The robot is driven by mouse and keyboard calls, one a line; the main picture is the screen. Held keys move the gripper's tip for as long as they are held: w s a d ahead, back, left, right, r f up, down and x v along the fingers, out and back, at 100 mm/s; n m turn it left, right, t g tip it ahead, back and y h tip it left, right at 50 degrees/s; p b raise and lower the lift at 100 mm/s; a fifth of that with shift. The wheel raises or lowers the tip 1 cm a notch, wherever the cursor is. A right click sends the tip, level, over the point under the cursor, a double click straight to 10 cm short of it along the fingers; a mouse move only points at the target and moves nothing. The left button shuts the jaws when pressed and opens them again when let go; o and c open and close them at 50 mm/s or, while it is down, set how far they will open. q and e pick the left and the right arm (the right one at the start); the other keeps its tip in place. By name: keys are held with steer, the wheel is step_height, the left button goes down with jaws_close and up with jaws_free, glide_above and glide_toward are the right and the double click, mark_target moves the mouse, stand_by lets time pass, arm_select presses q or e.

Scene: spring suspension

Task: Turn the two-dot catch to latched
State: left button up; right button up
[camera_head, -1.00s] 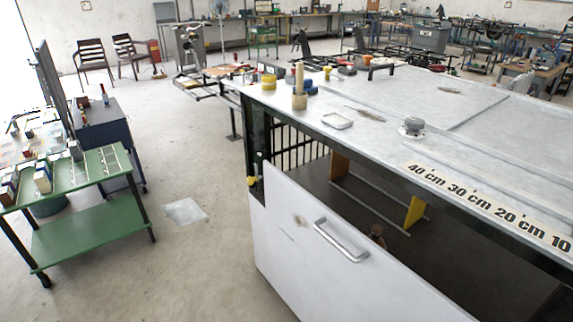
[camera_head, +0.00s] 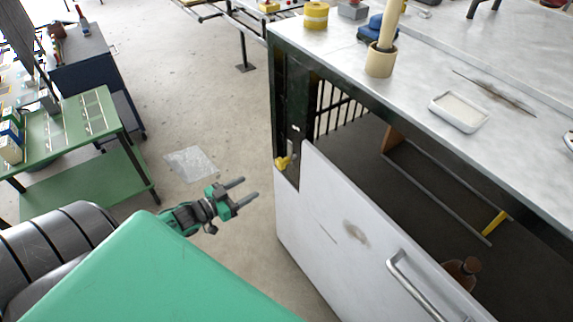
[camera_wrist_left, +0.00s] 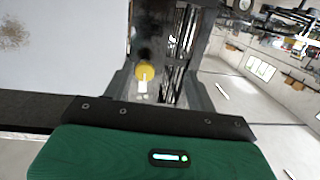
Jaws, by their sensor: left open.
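A yellow catch (camera_head: 284,162) is on the dark corner post of the workbench, beside the top left corner of the white door panel (camera_head: 350,240). Its dots are too small to make out. In the left wrist view the catch (camera_wrist_left: 147,73) shows as a yellow round knob with a pale tab pointing down in the picture. My left gripper (camera_head: 248,191) is open and empty, left of the panel and apart from the catch, its fingers pointing towards the bench. My right gripper is not in view.
The bench top (camera_head: 430,60) carries a yellow roll (camera_head: 315,15), a wooden cup (camera_head: 380,60) and a white dish (camera_head: 460,111). The panel has a metal handle (camera_head: 412,285). A brown bottle (camera_head: 462,270) is behind it. A green cart (camera_head: 90,190) stands left; open floor lies between.

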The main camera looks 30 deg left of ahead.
arm_select(q)
steer(key=h, duration=0.2)
glide_toward(286, 161)
steer(key=s+a+f, duration=0.2)
steer(key=s, duration=0.1)
steer(key=r, duration=0.1)
steer(key=shift+m, duration=0.3)
steer(key=x, duration=1.3)
steer(key=shift+r+p, duration=0.15)
steer(key=shift+p, duration=0.25)
steer(key=shift+w+d, duration=0.25)
steer(key=shift+w, duration=0.3)
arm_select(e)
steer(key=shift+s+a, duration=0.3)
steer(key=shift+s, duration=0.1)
arm_select(q)
jaws_close()
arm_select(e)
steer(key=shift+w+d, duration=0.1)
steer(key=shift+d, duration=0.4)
